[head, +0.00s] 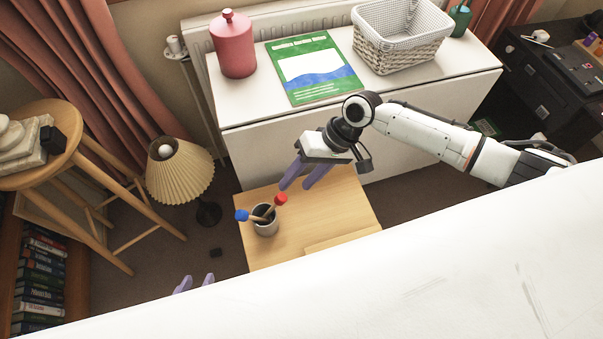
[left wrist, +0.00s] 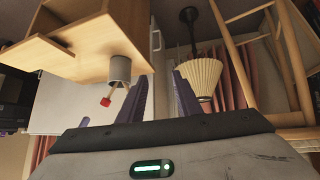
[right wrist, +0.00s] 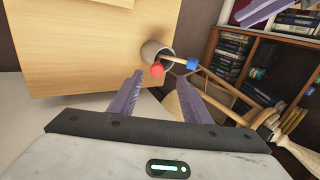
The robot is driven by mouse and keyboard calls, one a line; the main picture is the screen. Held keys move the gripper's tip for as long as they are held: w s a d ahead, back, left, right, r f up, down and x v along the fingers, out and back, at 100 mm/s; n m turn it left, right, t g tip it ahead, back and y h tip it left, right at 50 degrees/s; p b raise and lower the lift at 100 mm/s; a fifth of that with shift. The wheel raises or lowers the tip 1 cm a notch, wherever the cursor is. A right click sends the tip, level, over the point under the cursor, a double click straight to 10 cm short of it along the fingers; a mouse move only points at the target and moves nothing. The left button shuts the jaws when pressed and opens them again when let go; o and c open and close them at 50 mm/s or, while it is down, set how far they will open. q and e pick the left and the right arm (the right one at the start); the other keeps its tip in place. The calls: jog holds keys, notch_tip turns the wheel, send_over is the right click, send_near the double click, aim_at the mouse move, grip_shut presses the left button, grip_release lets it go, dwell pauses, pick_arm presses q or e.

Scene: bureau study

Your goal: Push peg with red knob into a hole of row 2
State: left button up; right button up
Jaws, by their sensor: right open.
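The peg with the red knob (head: 281,198) leans in a grey cup (head: 265,226) on a light wood desk top; its lower part is hidden inside. A peg with a blue knob (head: 241,215) leans out of the same cup. My right gripper (head: 295,187) is open just above the red knob. In the right wrist view the red knob (right wrist: 157,70) shows near the gap between the fingertips; contact cannot be told. My left gripper (head: 196,282) is open and empty, low at the left; the cup (left wrist: 120,67) shows in its wrist view. No rows of holes are visible.
The wood desk top (head: 335,205) is mostly bare around the cup. A pleated lamp (head: 180,172) and a stool (head: 75,150) stand left. A white cabinet (head: 235,105) behind holds a red canister (head: 234,50), green booklet (head: 312,70) and wicker basket (head: 400,45). A white surface covers the front.

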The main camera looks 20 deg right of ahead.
aim_at(283, 197)
jog(key=b+x, duration=0.4)
jog(key=w+b+x, duration=0.1)
jog(key=b+x, duration=0.1)
jog(key=shift+d+f+b, duration=0.25)
jog(key=shift+d+b, duration=0.1)
jog(key=x, duration=0.2)
jog(key=shift+s+a+f+b, duration=0.1)
jog(key=shift+a+b, duration=0.2)
jog(key=shift+b, duration=0.1)
pick_arm(q)
jog(key=shift+w+d+f+b, duration=0.15)
jog(key=shift+d+f, duration=0.15)
jog(key=shift+f, duration=0.6)
jog(key=shift+s+d+f+b, duration=0.1)
jog(key=shift+d+f, duration=0.2)
jog(key=shift+f, duration=0.6)
jog(key=shift+w+d+f+b, duration=0.15)
jog(key=shift+d+f, duration=0.15)
jog(key=shift+f, duration=0.6)
pick_arm(e)
jog(key=shift+x, duration=0.95)
pick_arm(q)
jog(key=shift+s, duration=0.1)
pick_arm(e)
grip_shut()
pick_arm(q)
jog(key=shift+w+a+r, duration=0.1)
jog(key=shift+w, duration=0.15)
jog(key=shift+w+r, duration=0.1)
